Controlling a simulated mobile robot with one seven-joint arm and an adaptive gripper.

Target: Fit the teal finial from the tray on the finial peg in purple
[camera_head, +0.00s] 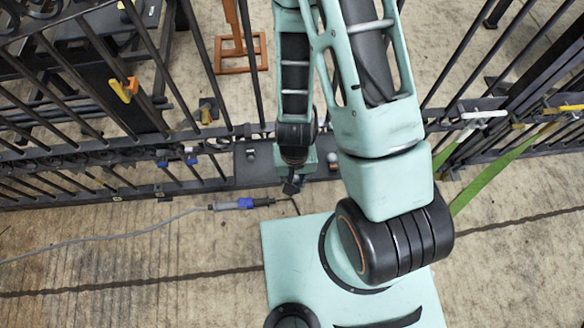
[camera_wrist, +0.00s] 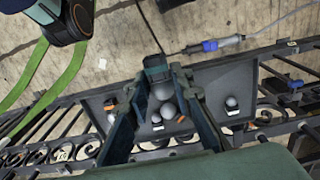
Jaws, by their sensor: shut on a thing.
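My gripper (camera_wrist: 160,78) is shut on a small dark teal piece, which I take to be the teal finial (camera_wrist: 156,66). A thin dark rod or line runs from near it toward the top of the wrist view. In the head view my gripper (camera_head: 292,187) hangs just in front of the gate's low rail, and what it holds is too small to make out. The dark tray (camera_wrist: 195,79) lies beyond the fingers in the wrist view, with several grey balls in it. It also shows in the head view (camera_head: 252,172). I cannot pick out a purple finial peg.
The black barred gate (camera_head: 100,150) runs across the scene. A grey cable with a blue connector (camera_head: 235,203) lies on the floor nearby. Green straps (camera_wrist: 60,80) and an orange stand (camera_head: 240,50) also show. The floor at lower left is mostly clear.

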